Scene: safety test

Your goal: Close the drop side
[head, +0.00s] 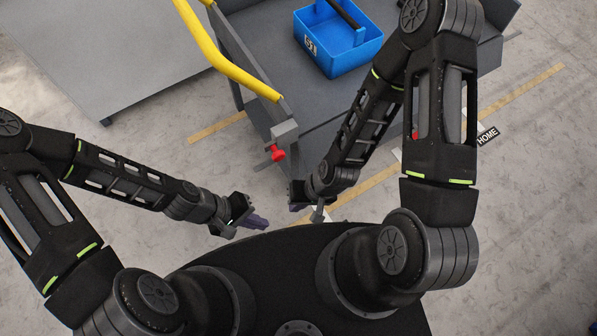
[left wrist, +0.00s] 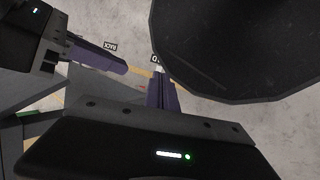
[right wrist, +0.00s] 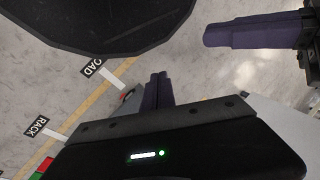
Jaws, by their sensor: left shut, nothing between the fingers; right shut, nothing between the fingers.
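The grey cart (head: 262,62) stands ahead at the top of the head view, with a yellow handle (head: 228,66) along its left end. A red knob (head: 277,153) sits on its near left corner post. Its near side looks low and open, with a grey panel (head: 308,142) below the deck edge; my right arm hides much of it, so I cannot tell exactly how the drop side hangs. My left gripper (head: 254,222) and right gripper (head: 294,207) are shut and empty, near each other between my base and the cart. Their purple fingers touch nothing.
A blue tote (head: 338,42) rests on the cart deck. A grey table-like surface (head: 110,50) stands at the left. Bare floor lies left of the cart's near corner.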

